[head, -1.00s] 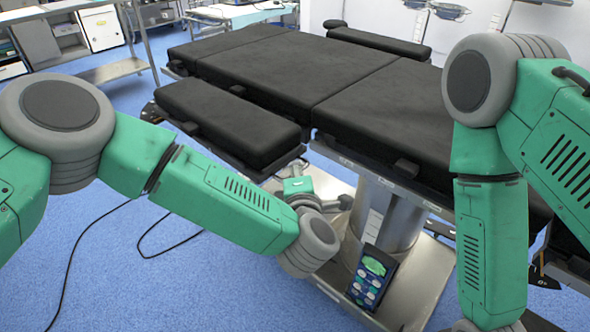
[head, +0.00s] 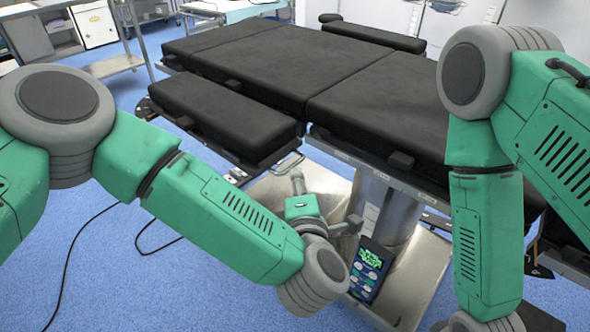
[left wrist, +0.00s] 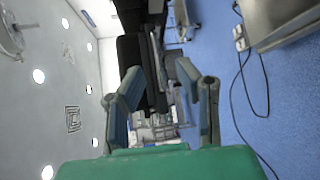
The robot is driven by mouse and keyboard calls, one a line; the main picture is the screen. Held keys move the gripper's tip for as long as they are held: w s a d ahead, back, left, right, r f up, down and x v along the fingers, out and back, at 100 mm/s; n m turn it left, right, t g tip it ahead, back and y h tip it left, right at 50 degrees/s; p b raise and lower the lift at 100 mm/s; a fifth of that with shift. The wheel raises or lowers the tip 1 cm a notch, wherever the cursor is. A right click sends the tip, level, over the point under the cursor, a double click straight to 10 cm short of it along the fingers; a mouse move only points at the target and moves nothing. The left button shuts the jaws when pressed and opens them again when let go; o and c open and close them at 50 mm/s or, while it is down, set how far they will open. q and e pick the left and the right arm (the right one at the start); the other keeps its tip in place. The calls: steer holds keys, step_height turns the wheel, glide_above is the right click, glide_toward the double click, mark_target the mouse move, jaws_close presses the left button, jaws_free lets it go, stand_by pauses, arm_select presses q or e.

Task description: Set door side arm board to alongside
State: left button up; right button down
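The near-side arm board (head: 225,115) is a black padded board beside the near edge of the operating table (head: 265,65). Its long side runs roughly parallel to that edge, with a narrow gap. A thin metal loop (head: 290,163) shows under its right end.
A second black arm board (head: 372,37) lies along the far table edge. The table column (head: 385,215) and metal base (head: 410,290) stand below, with a hand control (head: 370,270) beside the column. A black cable (head: 75,240) lies on the blue floor.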

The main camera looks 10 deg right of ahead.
arm_select(q)
steer(key=s, duration=0.5)
steer(key=shift+d+r, duration=0.2)
steer(key=shift+r, duration=0.1)
steer(key=shift+a, duration=0.1)
